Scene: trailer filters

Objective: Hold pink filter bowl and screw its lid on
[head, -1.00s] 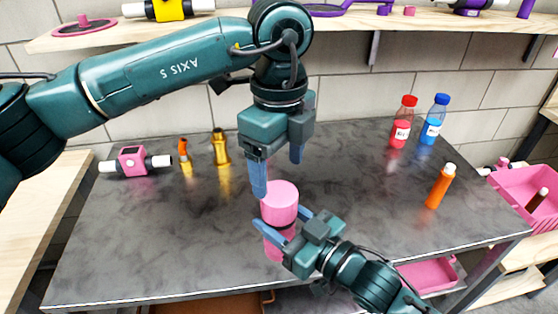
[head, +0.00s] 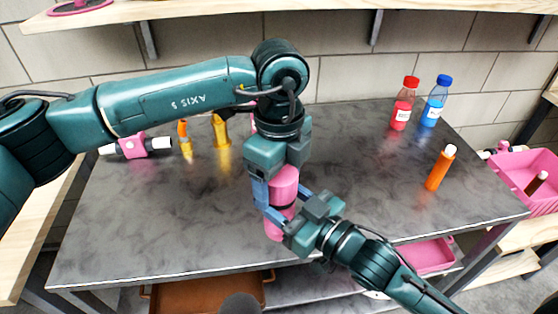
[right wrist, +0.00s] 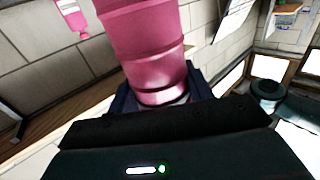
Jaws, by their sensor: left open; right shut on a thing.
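A pink cylinder, the filter bowl (head: 285,183), stands upright above the front of the grey table, with a dark band around it and a pink lower part (head: 274,230). I cannot tell whether a separate lid is on it. My right gripper (head: 285,204) is shut on it near the band. The bowl also shows in the right wrist view (right wrist: 146,40), ribbed and rising from the jaws. My left gripper (head: 279,186) points down over its top, open, one finger along its left side; the other finger is largely hidden.
The table (head: 150,225) is clear at front left.

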